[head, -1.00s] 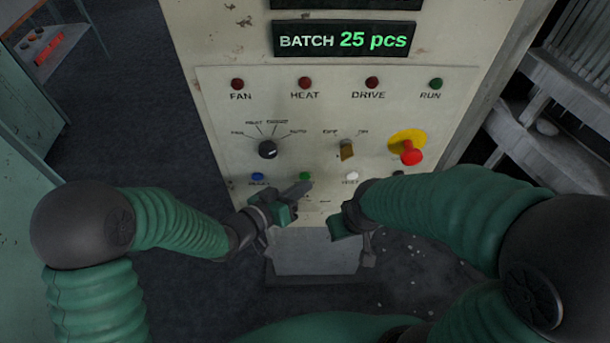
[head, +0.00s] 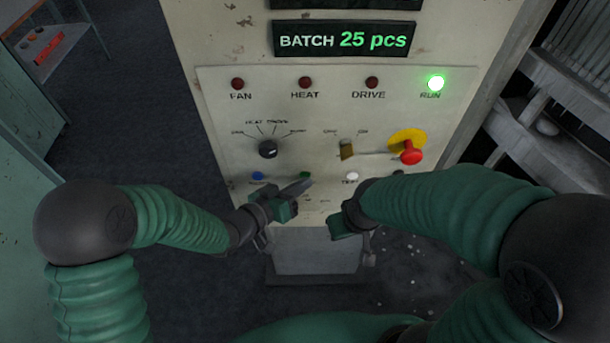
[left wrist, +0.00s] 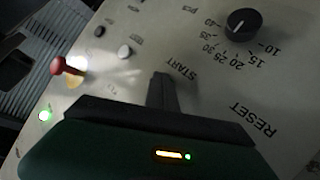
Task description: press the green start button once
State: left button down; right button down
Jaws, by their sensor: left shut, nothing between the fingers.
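The green start button (head: 305,175) is in the lower row of the panel, mostly covered by my left fingers. My left gripper (head: 307,183) is shut and empty, its tips at the button; I cannot tell whether they touch it. In the left wrist view the shut fingers (left wrist: 162,78) point at the panel beside the START label (left wrist: 182,69), and the button is hidden. The RUN lamp (head: 436,83) glows green, also in the left wrist view (left wrist: 45,115). My right gripper (head: 340,226) hangs below the panel, its finger opening unclear.
A blue button (head: 257,176) and a white button (head: 352,176) flank the start button. A red mushroom knob on a yellow plate (head: 411,152) is at the right. A rotary knob (head: 268,149) and a toggle switch (head: 346,150) sit above. The display (head: 345,40) reads BATCH 25 pcs.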

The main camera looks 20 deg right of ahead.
dwell(0.3)
pick_arm(q)
jog(key=shift+s+a, duration=0.2)
jog(key=shift+s, duration=0.55)
jog(key=s, duration=0.2)
jog(key=s+a, duration=0.1)
jog(key=s, duration=0.1)
jog(key=shift+s+a, duration=0.2)
jog(key=shift+s, duration=0.2)
dwell(0.4)
